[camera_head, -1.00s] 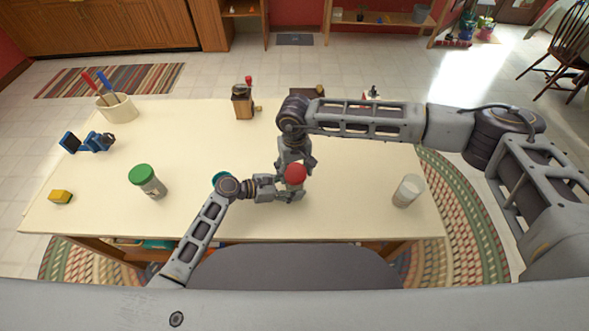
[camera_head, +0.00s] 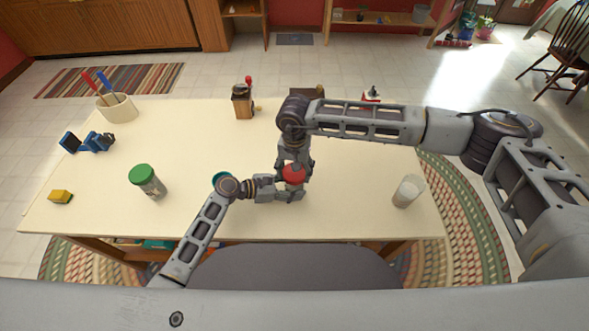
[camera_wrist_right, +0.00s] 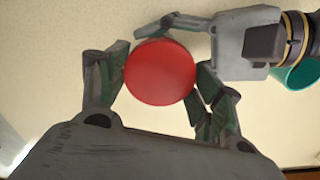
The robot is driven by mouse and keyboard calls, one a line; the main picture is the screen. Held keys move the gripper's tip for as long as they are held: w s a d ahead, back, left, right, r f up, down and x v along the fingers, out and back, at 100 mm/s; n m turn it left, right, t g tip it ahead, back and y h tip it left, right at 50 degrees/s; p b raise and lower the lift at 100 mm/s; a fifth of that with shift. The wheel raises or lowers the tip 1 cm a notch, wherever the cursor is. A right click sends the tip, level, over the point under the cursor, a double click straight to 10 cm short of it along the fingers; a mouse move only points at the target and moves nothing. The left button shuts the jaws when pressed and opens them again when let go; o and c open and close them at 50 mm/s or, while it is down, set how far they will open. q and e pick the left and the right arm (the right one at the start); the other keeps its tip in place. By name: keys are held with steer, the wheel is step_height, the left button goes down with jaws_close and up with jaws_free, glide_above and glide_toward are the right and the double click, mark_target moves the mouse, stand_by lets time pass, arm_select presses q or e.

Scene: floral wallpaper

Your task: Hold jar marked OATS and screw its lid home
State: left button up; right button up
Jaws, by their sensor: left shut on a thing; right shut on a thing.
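A red round lid (camera_head: 293,174) sits near the front middle of the table, seen from above; it fills the middle of the right wrist view (camera_wrist_right: 160,72). My right gripper (camera_head: 294,167) reaches down from above with its fingers shut on the red lid, one on each side. My left gripper (camera_head: 288,190) comes in low from the left and is shut on the jar under the lid. The jar is almost wholly hidden by the lid and fingers, so its marking cannot be read. Whether the lid is fully seated cannot be told.
A green-lidded jar (camera_head: 148,182) stands to the left, and a pale jar (camera_head: 408,191) to the right. A teal round thing (camera_head: 221,179) is partly behind my left wrist.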

steer(key=shift+m, duration=2)
steer(key=o, duration=0.8)
steer(key=shift+n, duration=6.3)
